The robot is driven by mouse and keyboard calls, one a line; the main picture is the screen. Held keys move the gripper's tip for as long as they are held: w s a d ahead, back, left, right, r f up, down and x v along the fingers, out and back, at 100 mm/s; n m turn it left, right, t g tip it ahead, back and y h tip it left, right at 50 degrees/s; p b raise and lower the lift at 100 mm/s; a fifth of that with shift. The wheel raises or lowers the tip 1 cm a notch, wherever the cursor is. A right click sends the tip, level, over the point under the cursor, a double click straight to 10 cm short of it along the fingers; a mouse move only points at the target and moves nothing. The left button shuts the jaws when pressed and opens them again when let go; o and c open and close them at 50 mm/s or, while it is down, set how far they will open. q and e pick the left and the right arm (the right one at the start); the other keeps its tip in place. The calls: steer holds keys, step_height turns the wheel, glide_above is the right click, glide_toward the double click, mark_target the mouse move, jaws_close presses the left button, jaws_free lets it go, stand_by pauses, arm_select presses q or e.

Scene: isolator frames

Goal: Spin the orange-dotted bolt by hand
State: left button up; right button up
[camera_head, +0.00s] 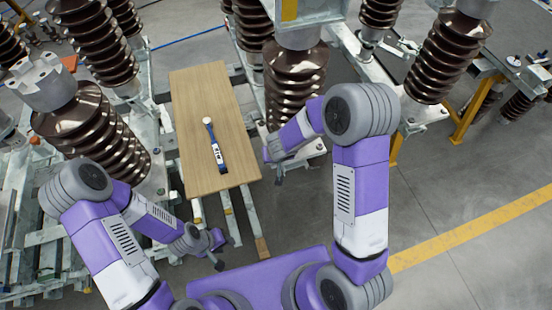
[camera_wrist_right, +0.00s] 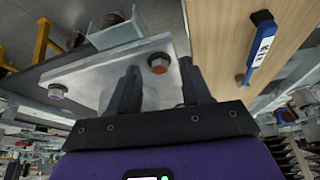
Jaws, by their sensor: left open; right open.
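The orange-dotted bolt (camera_wrist_right: 158,63) is on a grey metal plate (camera_wrist_right: 95,80) in the right wrist view. It lies between the two fingers of my right gripper (camera_wrist_right: 160,67) in the picture. The fingers are open and do not appear to hold it; their distance from it is hard to tell. A second bolt with a purple dot (camera_wrist_right: 57,91) is at the left of the same plate. In the head view my right gripper (camera_head: 272,166) is right of the wooden board, and the bolt is too small to make out. My left gripper (camera_head: 218,250) is open and empty below the board.
A wooden board (camera_head: 190,110) carries a blue-handled tool (camera_head: 216,150), which also shows in the right wrist view (camera_wrist_right: 262,45). Brown ribbed insulators (camera_head: 296,85) stand close to my right gripper. Bare floor (camera_head: 440,190) lies to the right.

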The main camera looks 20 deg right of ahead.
jaws_close()
stand_by(0.3)
steer(key=shift+a+r+m+h+p, duration=0.1)
steer(key=shift+m+h+p, duration=0.2)
steer(key=shift+m+p, duration=0.55)
steer(key=m+h+p, duration=0.1)
steer(key=m+p, duration=0.1)
steer(key=p, duration=0.2)
steer(key=m+g+p, duration=0.1)
steer(key=m+p, duration=0.2)
steer(key=p, duration=0.1)
steer(key=m+g+h+p, duration=0.1)
steer(key=m+p, duration=0.2)
steer(key=p, duration=0.1)
steer(key=shift+w+a+h, duration=0.2)
steer(key=shift+a+h, duration=0.1)
steer(key=shift+a, duration=0.05)
steer(key=m+g+p, duration=0.1)
steer(key=m+p, duration=0.1)
steer(key=m, duration=0.1)
steer(key=shift+w+h, duration=0.15)
steer(key=shift+h, duration=0.15)
steer(key=m, duration=0.1)
steer(key=m+g, duration=0.1)
steer(key=shift+w+a+f+m, duration=0.1)
steer(key=shift+f+m, duration=0.1)
steer(key=shift+m, duration=0.15)
steer(key=shift+w+m+g+b, duration=0.2)
steer(key=shift+m+g+b, duration=0.3)
steer(key=shift+m, duration=1.2)
